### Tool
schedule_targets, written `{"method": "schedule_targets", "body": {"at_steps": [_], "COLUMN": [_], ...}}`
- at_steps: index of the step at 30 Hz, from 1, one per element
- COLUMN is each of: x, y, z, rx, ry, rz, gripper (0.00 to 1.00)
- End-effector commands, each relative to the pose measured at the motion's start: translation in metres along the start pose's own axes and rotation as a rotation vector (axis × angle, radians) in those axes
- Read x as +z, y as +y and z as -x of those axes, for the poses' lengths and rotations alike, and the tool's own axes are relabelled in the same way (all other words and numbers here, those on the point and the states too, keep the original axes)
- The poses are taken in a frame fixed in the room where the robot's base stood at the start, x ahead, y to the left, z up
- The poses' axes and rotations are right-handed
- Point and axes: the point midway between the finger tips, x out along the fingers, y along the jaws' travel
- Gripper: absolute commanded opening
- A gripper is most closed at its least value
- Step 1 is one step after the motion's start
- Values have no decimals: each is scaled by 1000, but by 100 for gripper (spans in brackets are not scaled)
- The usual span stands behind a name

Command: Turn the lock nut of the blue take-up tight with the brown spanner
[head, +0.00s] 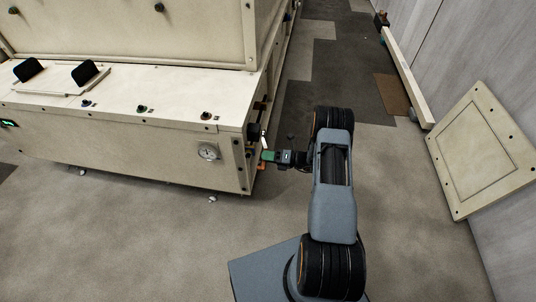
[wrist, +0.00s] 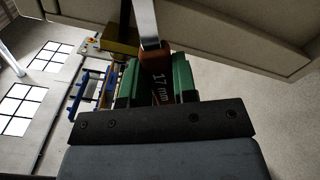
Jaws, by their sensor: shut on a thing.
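The brown spanner (wrist: 158,72) has a brown handle marked "17 mm" and a bright metal shank that runs up out of the wrist view. My gripper (wrist: 156,84) is shut on this handle between its green fingers. In the head view my gripper (head: 268,156) is at the right end of the cream machine, beside dark fittings (head: 256,132). The spanner's jaw end is out of the wrist view and too small to tell in the head view. I cannot make out the blue take-up or its lock nut, nor whether the spanner touches a nut.
The cream machine (head: 120,132) fills the left, with a dial gauge (head: 208,151) on its front. A cream panel (head: 484,150) leans on the right wall. A long beam (head: 407,78) lies along that wall. A brass-coloured block (wrist: 120,42) is near the spanner in the wrist view.

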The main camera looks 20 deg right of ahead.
Motion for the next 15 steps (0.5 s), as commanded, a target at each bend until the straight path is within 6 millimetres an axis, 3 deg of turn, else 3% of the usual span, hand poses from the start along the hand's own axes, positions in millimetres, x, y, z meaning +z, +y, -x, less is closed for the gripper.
{"method": "schedule_targets", "body": {"at_steps": [15], "x": [2], "y": [7], "z": [-2], "rx": [5], "ry": [-1], "rz": [-55], "gripper": [0]}}
